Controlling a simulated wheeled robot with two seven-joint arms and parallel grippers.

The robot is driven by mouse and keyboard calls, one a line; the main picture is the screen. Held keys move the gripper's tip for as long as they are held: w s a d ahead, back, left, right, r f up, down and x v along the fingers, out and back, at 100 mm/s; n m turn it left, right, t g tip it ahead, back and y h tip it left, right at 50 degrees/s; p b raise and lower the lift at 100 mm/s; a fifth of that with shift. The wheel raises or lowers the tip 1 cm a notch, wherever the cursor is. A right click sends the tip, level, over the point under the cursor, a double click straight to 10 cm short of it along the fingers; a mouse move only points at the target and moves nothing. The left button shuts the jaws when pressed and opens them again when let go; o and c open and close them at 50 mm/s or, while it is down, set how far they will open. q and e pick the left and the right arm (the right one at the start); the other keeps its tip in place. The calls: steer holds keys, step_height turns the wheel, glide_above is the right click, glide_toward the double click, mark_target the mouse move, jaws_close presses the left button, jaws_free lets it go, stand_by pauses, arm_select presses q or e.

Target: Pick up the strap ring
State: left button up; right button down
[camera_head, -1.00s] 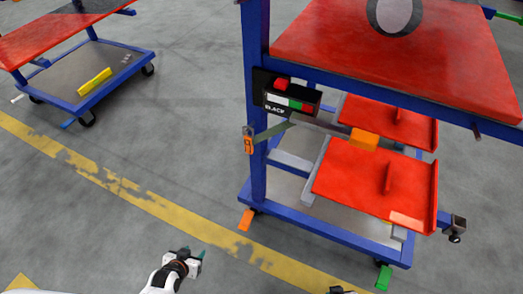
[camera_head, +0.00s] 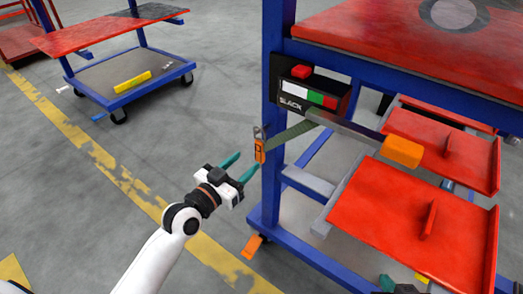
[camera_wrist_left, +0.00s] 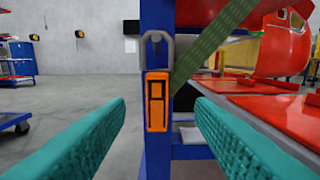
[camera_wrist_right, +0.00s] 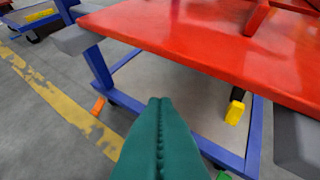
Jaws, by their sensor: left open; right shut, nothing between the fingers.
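The strap ring (camera_head: 260,131) is a small grey loop at the top of the orange buckle (camera_head: 259,150). A green strap (camera_head: 291,135) runs from it to the grey bar of the blue cart. In the left wrist view the ring (camera_wrist_left: 157,34) stands upright before the blue post, above the orange buckle (camera_wrist_left: 157,101). My left gripper (camera_head: 242,166) is open and empty, just left of and below the buckle. Its green fingers (camera_wrist_left: 160,103) lie either side of the buckle, apart from it. My right gripper (camera_wrist_right: 158,102) is shut and empty; its tip (camera_head: 387,282) shows at the bottom edge.
The blue post (camera_head: 272,190) stands right behind the buckle. A box marked SLACK (camera_head: 312,95) is mounted above the strap. Red trays (camera_head: 410,215) and an orange block (camera_head: 402,152) are to the right. Open floor (camera_head: 170,135) lies to the left.

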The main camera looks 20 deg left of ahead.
mark_target(258, 148)
arm_select(q)
steer(key=x, duration=0.3)
steer(key=shift+w+b, duration=0.25)
steer(key=shift+b, duration=0.05)
steer(key=x, duration=0.3)
steer(key=shift+w+r+b, duration=0.1)
steer(key=shift+w+b, duration=0.15)
steer(key=shift+b, duration=0.15)
steer(key=shift+w+d, duration=0.1)
steer(key=shift+w, duration=0.4)
jaws_close()
arm_select(e)
steer(key=w+r+t, duration=0.1)
steer(key=w+a+r+t+y, duration=0.1)
steer(key=r+t, duration=0.1)
steer(key=w+a+r+t, duration=0.1)
steer(key=w+r, duration=0.1)
steer(key=shift+r, duration=0.15)
